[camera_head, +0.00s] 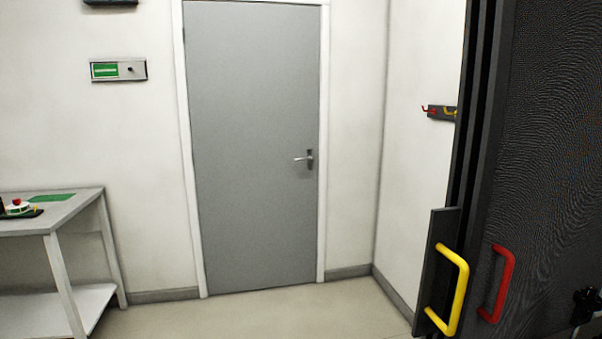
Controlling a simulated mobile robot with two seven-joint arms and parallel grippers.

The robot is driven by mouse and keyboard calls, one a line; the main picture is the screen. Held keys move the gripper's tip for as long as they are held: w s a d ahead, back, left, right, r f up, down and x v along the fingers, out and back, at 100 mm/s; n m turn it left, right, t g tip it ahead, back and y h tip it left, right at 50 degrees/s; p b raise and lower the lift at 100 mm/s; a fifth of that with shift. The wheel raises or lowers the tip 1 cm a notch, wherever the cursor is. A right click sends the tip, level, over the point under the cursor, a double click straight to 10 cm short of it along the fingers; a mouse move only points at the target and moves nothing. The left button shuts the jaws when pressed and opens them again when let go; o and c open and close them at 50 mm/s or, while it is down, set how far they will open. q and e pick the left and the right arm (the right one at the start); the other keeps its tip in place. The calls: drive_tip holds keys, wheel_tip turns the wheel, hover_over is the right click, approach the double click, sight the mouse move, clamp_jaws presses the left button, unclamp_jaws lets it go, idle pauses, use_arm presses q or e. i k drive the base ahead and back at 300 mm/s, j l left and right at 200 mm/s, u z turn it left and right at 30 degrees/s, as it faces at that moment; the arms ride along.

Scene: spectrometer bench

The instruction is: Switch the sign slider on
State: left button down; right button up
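The sign slider (118,69) is a light grey plate on the white wall, left of the door. A green field fills its left part, and a small dark knob (130,69) sits on its right part. The lettering on the green field is too small to read. No gripper is near the slider. My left gripper is not in view. A small black shape at the lower right edge looks like part of my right gripper (586,306). Its fingers cannot be made out.
A grey door (250,150) with a lever handle is closed. A table (75,212) with small items stands at left. A dark panel (540,130) with yellow (462,285) and red (509,280) handles blocks the right. A hook rail (436,112) hangs behind. The middle floor is clear.

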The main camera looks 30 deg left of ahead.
sight(131, 69)
drive_tip(key=i+j+u, duration=0.6)
drive_tip(key=i+u, duration=0.3)
drive_tip(key=i, duration=0.2)
drive_tip(key=i+j+u, duration=0.15)
drive_tip(key=i, duration=0.6)
drive_tip(key=i+u, duration=0.1)
drive_tip(key=i, duration=0.6)
drive_tip(key=i+l+u, duration=0.15)
drive_tip(key=i, duration=0.6)
drive_tip(key=i+l+u, duration=0.15)
drive_tip(key=i, duration=0.55)
drive_tip(key=i+l+u, duration=0.15)
drive_tip(key=i+u, duration=0.15)
drive_tip(key=i, duration=0.15)
drive_tip(key=i+l+u, duration=0.3)
drive_tip(key=i, duration=0.2)
